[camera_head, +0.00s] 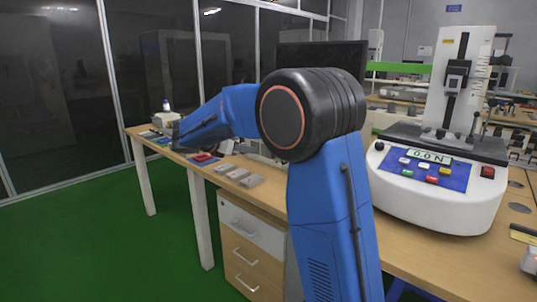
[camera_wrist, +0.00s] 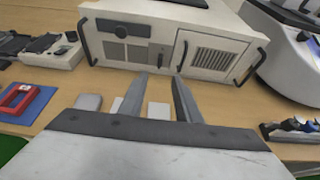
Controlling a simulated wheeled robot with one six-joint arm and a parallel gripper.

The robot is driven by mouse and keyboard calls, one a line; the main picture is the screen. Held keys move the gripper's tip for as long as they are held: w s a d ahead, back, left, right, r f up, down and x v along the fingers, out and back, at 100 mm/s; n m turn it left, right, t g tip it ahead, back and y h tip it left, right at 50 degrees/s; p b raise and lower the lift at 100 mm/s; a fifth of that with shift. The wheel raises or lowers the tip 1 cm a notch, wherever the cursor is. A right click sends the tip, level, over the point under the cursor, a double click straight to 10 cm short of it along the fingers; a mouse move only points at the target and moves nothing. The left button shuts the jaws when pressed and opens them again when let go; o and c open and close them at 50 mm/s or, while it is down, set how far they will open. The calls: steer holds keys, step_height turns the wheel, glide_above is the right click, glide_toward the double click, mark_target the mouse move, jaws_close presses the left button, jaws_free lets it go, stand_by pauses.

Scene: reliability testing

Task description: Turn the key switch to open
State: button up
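No key switch can be made out for certain in either view. In the wrist view, a beige metal case (camera_wrist: 222,38) with a vented front panel, dark handles and small dark round and oval parts on its left half stands beyond the fingers; whether one of these is a key switch I cannot tell. My gripper (camera_wrist: 159,77) points at the lower front of this case, its two grey fingers apart with nothing between them. In the head view my blue arm reaches left over the bench, and the gripper's fingers cannot be made out.
A white force tester (camera_head: 436,200) stands on the wooden bench (camera_head: 425,258) at the right. Small grey blocks (camera_head: 252,181) lie near the bench's front edge. A red object (camera_wrist: 16,98) on a blue mat (camera_wrist: 38,104) lies left of my gripper. Green floor (camera_head: 110,235) is clear at left.

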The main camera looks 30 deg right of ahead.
steer(key=x, duration=1.5)
steer(key=shift+d+f, duration=0.25)
steer(key=shift+d, duration=0.05)
jaws_close()
